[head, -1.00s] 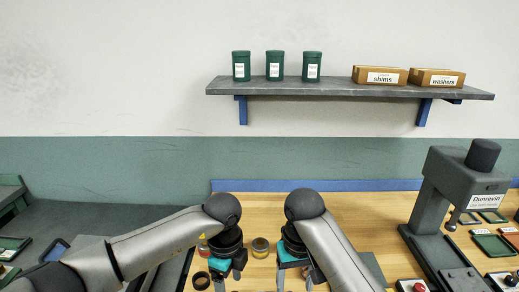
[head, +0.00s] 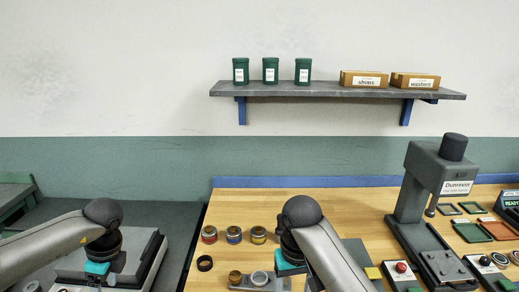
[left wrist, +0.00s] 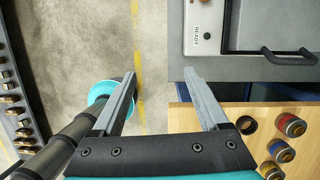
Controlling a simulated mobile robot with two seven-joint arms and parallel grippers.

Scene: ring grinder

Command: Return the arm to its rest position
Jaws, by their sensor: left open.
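My left gripper (left wrist: 160,78) is open and empty in the left wrist view, with floor showing between its fingers. In the head view the left arm hangs at the lower left, in front of a grey machine (head: 146,262). That machine shows in the left wrist view with a READY label (left wrist: 215,48) and a dark handle.
Red (head: 209,235), blue (head: 234,235) and yellow (head: 258,235) banded round pieces stand on the bench, with a black ring (head: 205,263) nearby. A Dunrevin press (head: 410,200) stands at the right. A shelf (head: 330,89) holds green canisters and boxes.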

